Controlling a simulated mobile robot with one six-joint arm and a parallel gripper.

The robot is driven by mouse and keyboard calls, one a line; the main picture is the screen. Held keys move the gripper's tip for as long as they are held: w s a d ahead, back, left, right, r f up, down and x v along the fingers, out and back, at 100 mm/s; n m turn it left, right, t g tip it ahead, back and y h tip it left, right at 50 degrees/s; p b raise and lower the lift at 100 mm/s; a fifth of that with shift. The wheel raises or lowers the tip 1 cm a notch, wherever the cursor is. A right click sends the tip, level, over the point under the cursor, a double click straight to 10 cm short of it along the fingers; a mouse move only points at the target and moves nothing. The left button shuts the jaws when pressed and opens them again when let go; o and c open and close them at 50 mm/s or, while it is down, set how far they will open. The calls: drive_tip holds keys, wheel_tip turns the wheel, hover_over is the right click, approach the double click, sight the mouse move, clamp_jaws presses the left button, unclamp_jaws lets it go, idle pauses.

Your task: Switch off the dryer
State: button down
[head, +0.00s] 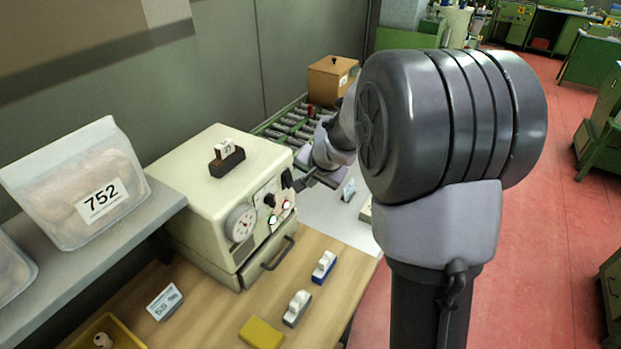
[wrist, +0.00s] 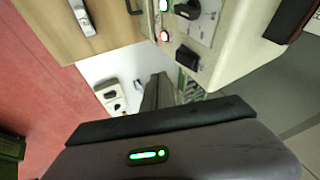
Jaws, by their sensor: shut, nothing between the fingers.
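The dryer (head: 195,185) is a cream box on the wooden bench, its front panel facing right. The panel carries a white round dial (head: 240,223), a black knob (head: 269,200), two small lit lamps and a black switch (head: 287,179) near its right edge. In the wrist view the switch (wrist: 187,57) sits near the knob (wrist: 188,10), a red lamp (wrist: 164,36) and a pale green lamp (wrist: 165,5). My gripper (head: 301,184) is shut and empty, just in front of the switch end of the panel. I cannot tell whether it touches.
A dark block with a label (head: 227,160) stands on the dryer. A drawer handle (head: 278,253) sticks out below the panel. Tape dispensers (head: 297,308), a yellow block (head: 261,333) and a label card (head: 164,301) lie on the bench. A roller conveyor (head: 290,125) with a brown box (head: 331,80) is behind.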

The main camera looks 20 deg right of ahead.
sight(292, 181)
drive_tip(key=w+a+f, duration=0.2)
drive_tip(key=w+f, duration=0.2)
drive_tip(key=w, duration=0.2)
drive_tip(key=shift+f+p, duration=0.3)
drive_tip(key=shift+p, duration=0.15)
drive_tip(key=shift+w+r, duration=0.25)
drive_tip(key=shift+r, duration=0.45)
